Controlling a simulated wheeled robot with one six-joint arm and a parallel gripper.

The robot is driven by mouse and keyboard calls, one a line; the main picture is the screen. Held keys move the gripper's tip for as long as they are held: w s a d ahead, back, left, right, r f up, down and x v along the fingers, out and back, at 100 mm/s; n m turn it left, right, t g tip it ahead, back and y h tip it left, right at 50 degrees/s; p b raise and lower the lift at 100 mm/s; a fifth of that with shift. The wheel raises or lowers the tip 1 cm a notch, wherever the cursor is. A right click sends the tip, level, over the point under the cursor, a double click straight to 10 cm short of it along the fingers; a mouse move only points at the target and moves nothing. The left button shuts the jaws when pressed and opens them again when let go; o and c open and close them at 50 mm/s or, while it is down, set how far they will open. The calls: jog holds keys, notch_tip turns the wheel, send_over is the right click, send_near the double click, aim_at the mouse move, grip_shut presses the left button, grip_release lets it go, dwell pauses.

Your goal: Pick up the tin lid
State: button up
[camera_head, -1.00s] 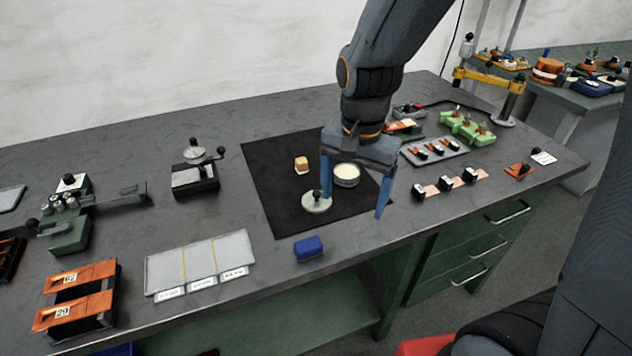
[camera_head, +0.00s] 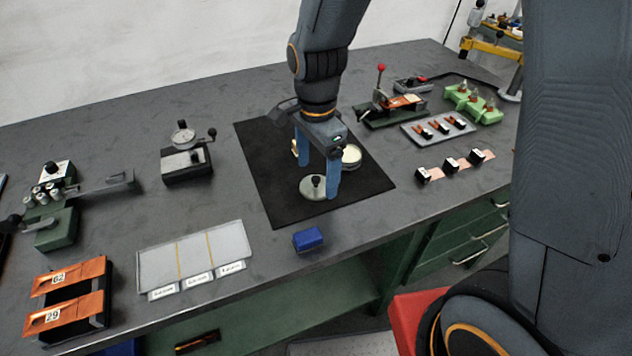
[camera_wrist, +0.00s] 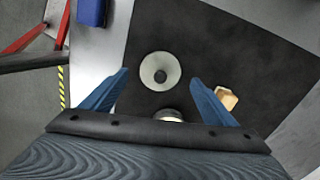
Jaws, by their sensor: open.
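The tin lid (camera_head: 312,187) is a pale grey-green disc with a dark round knob, lying flat on the black mat (camera_head: 285,212). It also shows in the wrist view (camera_wrist: 160,71), ahead of and between the fingers. The open round tin (camera_head: 351,156) with pale contents stands just behind it; in the wrist view its rim (camera_wrist: 172,114) is partly hidden by my gripper. My gripper (camera_head: 319,178) is open and empty, pointing down over the mat, its fingers (camera_wrist: 159,84) spread to either side of the lid in the wrist view. It appears apart from the lid.
A tan block (camera_wrist: 227,98) lies on the mat to the right in the wrist view. A blue block (camera_head: 308,239) sits at the bench's front edge. A dial gauge stand (camera_head: 186,160) stands left of the mat, and a red-knobbed press (camera_head: 391,106) behind it to the right.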

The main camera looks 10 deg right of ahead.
jog(key=shift+f, duration=1.2)
jog(key=shift+c, duration=0.3)
jog(key=c, duration=1)
jog(key=shift+r, duration=0.1)
jog(key=shift+c, duration=0.2)
